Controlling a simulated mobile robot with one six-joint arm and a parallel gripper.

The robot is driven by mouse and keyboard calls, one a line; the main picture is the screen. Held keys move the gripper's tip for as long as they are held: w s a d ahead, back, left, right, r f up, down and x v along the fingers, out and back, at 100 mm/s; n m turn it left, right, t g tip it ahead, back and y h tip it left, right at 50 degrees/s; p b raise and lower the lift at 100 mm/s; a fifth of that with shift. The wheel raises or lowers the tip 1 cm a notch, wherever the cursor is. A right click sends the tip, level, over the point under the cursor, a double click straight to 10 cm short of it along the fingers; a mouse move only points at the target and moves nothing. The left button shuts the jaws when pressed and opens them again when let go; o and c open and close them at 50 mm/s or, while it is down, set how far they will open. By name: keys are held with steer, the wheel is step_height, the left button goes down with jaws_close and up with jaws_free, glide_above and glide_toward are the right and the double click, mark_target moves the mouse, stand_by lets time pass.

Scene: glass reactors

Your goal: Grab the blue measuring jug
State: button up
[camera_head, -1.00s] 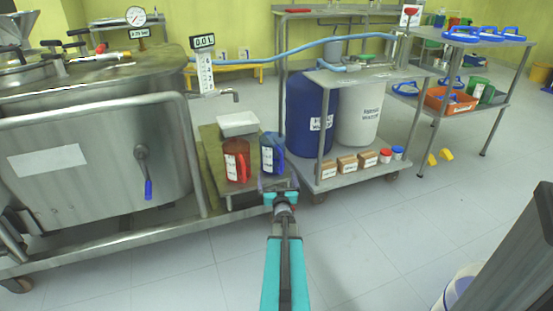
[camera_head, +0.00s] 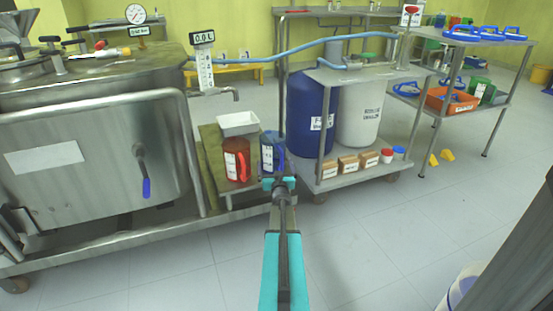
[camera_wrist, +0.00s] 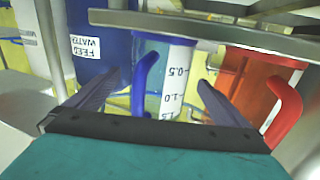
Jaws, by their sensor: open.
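The blue measuring jug (camera_head: 267,152) stands on a low platform beside the large steel vessel. It has a clear body with a white scale strip. In the wrist view the jug (camera_wrist: 176,82) and its blue handle (camera_wrist: 143,88) appear between my two open fingers, with the handle closest to the camera. My gripper (camera_head: 279,182) is open and empty, just in front of the jug in the head view. I cannot tell whether a finger touches it.
A red jug (camera_head: 236,160) stands close at the left; its red handle (camera_wrist: 284,112) is near my right finger in the wrist view. A white tray (camera_head: 238,124) lies behind. A steel trolley (camera_head: 365,172) with a blue drum (camera_head: 304,112) stands at the right.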

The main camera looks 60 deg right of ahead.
mark_target(274, 161)
steer(key=shift+w+d, duration=0.15)
steer(key=shift+d, duration=0.1)
steer(key=shift+b+x, duration=1.3)
steer(key=shift+x, duration=0.45)
steer(key=shift+w+d+b, duration=0.3)
steer(key=shift+w+d, duration=0.2)
steer(key=shift+d, duration=0.05)
steer(key=shift+r, duration=0.1)
steer(key=c, duration=0.9)
steer(key=shift+r+p, duration=2.95)
steer(key=shift+r, duration=2.05)
